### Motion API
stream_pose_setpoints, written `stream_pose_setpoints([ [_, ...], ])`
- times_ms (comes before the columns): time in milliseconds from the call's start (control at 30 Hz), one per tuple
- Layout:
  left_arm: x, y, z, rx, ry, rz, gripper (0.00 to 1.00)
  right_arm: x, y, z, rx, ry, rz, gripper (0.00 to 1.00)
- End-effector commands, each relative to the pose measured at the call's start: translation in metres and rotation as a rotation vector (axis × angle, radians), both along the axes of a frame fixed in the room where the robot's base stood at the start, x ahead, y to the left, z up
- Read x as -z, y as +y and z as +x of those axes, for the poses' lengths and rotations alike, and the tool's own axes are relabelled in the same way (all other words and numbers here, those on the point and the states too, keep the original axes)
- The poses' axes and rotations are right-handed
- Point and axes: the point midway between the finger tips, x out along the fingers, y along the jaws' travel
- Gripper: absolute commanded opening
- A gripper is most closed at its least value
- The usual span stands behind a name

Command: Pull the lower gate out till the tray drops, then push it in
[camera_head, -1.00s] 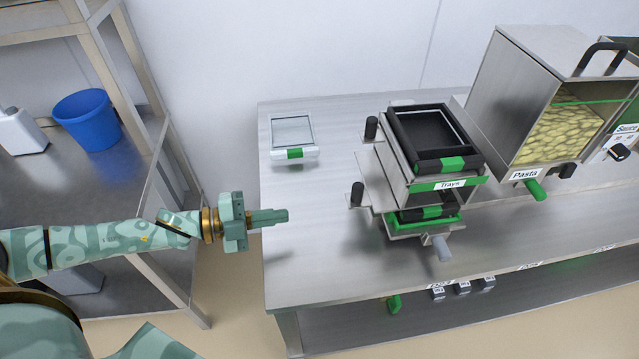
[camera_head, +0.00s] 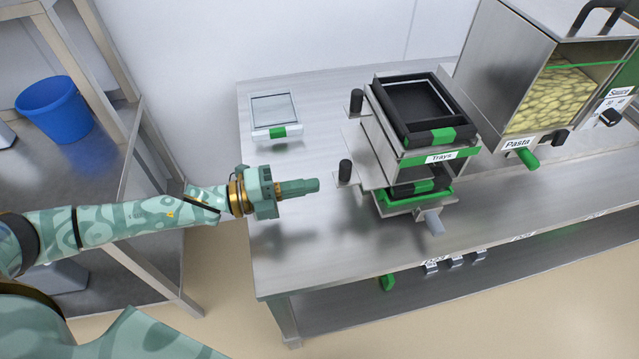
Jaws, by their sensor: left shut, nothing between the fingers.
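The tray dispenser (camera_head: 431,156), labelled "Trays", stands on the steel bench with black trays (camera_head: 428,100) stacked in its top. Two gates with upright black knobs stick out on its left side. The lower gate's knob (camera_head: 345,172) is below and slightly left of the upper gate's knob (camera_head: 356,101). A black tray (camera_head: 407,190) with a green front shows at the dispenser's bottom. My left gripper (camera_head: 314,185) is shut and empty, just left of the lower knob and apart from it in the picture. My right gripper is out of view.
A small scale (camera_head: 274,112) stands at the back left of the bench. A pasta bin (camera_head: 520,90) stands right of the dispenser. A grey handle (camera_head: 433,222) juts out under the dispenser. The bench's left front (camera_head: 300,265) is clear.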

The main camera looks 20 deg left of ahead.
Motion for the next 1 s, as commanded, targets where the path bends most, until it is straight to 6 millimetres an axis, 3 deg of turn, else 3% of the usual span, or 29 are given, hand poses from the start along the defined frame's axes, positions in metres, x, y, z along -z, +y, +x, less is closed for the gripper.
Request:
stream_pose_setpoints([
  [233, 0.001, -0.021, 0.014, 0.000, 0.000, 0.001, 0.00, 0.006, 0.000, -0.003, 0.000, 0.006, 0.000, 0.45],
  [667, 0.000, -0.026, 0.017, 0.001, 0.000, 0.000, 0.00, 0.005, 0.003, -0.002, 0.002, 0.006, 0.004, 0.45],
  [1000, -0.001, -0.067, 0.045, 0.000, -0.001, 0.000, 0.00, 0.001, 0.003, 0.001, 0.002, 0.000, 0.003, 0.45],
])
